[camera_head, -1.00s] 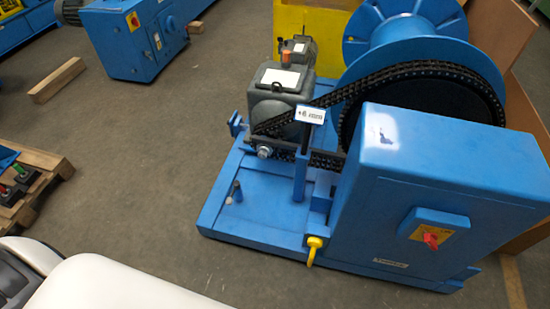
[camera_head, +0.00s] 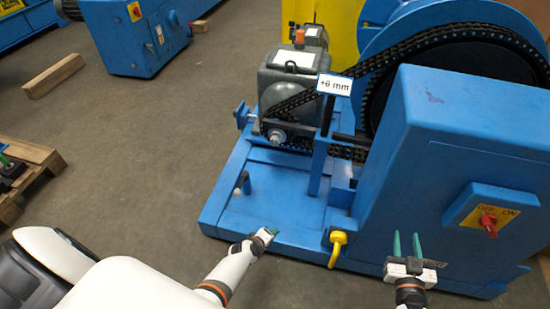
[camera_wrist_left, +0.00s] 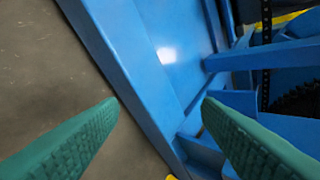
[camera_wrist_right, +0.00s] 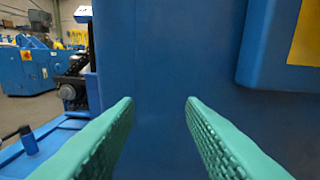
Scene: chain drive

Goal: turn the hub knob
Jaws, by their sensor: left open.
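A red switch knob (camera_head: 488,222) sits on a yellow OFF/ON plate (camera_head: 475,212) on the blue cabinet (camera_head: 440,150). A round grey hub (camera_head: 277,136) sits at the small end of the chain, below the grey motor housing; I cannot tell which is the hub knob. My right gripper (camera_head: 407,245) is open and empty in front of the cabinet, left of the switch. In the right wrist view its green fingers (camera_wrist_right: 160,100) face the bare cabinet wall. My left gripper (camera_head: 268,235) is open and empty over the base's front edge; its fingers show apart in the left wrist view (camera_wrist_left: 160,100).
A black chain (camera_head: 415,38) runs up to the large blue drum. A small sign (camera_head: 334,85) stands on a blue post.

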